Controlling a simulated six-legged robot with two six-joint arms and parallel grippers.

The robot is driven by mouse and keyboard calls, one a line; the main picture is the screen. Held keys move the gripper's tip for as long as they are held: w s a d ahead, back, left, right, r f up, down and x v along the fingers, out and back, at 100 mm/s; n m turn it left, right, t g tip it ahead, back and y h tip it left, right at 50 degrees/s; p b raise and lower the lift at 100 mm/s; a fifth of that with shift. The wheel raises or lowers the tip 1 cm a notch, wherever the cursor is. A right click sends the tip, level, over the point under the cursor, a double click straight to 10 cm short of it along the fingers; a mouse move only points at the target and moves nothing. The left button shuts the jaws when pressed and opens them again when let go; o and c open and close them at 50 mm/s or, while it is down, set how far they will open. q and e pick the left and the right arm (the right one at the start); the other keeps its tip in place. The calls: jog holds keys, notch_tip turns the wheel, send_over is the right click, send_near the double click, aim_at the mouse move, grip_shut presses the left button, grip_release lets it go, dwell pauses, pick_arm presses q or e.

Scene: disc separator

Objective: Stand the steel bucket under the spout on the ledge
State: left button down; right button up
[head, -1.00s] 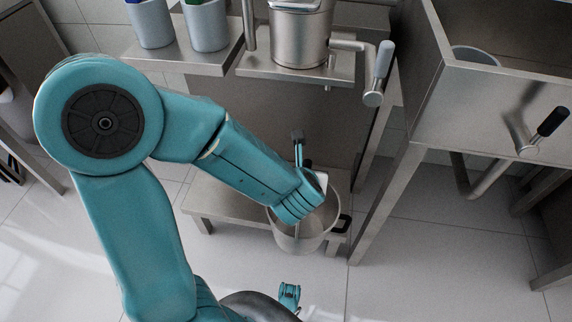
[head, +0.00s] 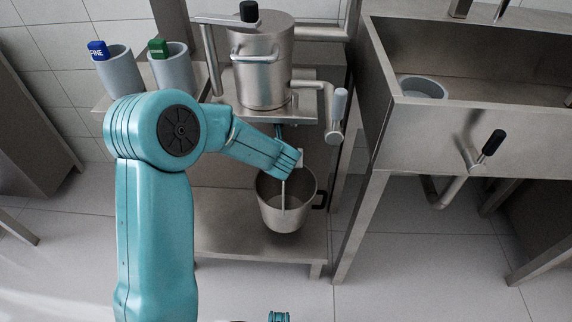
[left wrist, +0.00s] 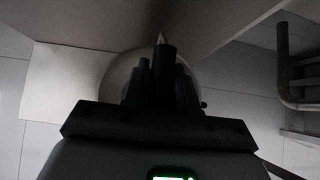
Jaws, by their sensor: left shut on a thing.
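The steel bucket (head: 272,214) hangs upright below my left gripper (head: 292,160) in the head view, with a black handle on its right side. My left gripper is shut on the bucket; the fingers and exact grip are mostly hidden by the wrist. The low steel ledge (head: 262,242) lies under the bucket; I cannot tell whether the base touches it. The separator (head: 262,75) stands above and behind. In the left wrist view, dark gripper parts cover most of the bucket (left wrist: 112,75).
Two grey cups (head: 172,72) with blue and green items stand at the left. A steel sink (head: 425,135) with a black-handled lever (head: 490,145) stands at the right. Tiled floor in front is open.

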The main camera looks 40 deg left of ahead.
pick_arm(q)
jog(key=shift+w+a, duration=0.3)
jog(key=shift+w, duration=0.2)
jog(key=shift+w+a, duration=0.25)
jog(key=shift+w, duration=0.2)
notch_tip(320, 180, down, 7)
jog(key=b, duration=0.3)
jog(key=shift+w, duration=0.2)
jog(key=shift+a, duration=0.1)
jog(key=shift+f+b, duration=0.1)
jog(key=shift+b, duration=0.3)
jog(key=c, duration=0.9)
grip_release()
